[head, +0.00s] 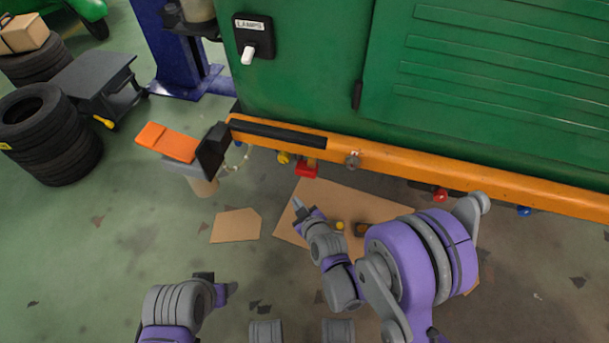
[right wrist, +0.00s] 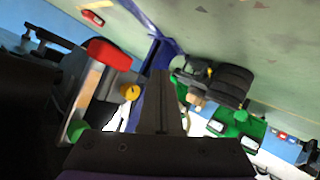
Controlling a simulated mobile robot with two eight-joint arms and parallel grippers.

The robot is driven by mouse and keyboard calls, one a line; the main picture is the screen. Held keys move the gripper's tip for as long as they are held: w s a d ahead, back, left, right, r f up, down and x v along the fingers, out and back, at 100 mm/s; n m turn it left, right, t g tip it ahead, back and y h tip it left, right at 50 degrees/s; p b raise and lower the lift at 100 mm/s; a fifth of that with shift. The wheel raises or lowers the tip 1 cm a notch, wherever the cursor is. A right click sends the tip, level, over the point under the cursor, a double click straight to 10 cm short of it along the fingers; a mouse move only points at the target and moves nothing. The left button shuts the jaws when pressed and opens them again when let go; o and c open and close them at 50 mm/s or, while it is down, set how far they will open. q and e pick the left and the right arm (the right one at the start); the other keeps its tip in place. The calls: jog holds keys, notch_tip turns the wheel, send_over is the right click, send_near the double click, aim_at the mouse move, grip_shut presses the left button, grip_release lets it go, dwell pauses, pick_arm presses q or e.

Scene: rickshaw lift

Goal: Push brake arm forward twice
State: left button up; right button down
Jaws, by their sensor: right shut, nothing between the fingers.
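A red-ended lever (head: 307,169) hangs under the orange beam (head: 420,170) of the green vehicle; I take it for the brake arm, though no label shows. In the right wrist view the lever (right wrist: 108,53) has a red end and a pale metal bar, left of my fingers. My right gripper (head: 297,204) is shut and empty, below the lever in the head view and apart from it. It also shows in the right wrist view (right wrist: 160,98). My left gripper (head: 231,289) is low in the head view; its jaw opening is unclear.
A yellow knob (head: 284,157) sits beside the lever. An orange-topped pedal or block (head: 168,142) stands left of the beam. Stacked tires (head: 45,135) and a blue post (head: 176,50) stand farther left. Flat cardboard (head: 236,226) lies on the floor.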

jog(key=n, duration=0.3)
jog(key=s+n, duration=0.1)
jog(key=n, duration=0.2)
jog(key=s+n+b, duration=0.1)
jog(key=n, duration=0.2)
jog(key=shift+a+n, duration=0.15)
jog(key=shift+n, duration=0.15)
jog(key=w+d, duration=0.2)
jog(key=w, duration=0.6)
jog(key=shift+w+d+f, duration=0.15)
jog(key=shift+d, duration=0.2)
dwell(1.6)
jog(key=shift+w+d, duration=0.1)
jog(key=shift+w, duration=0.3)
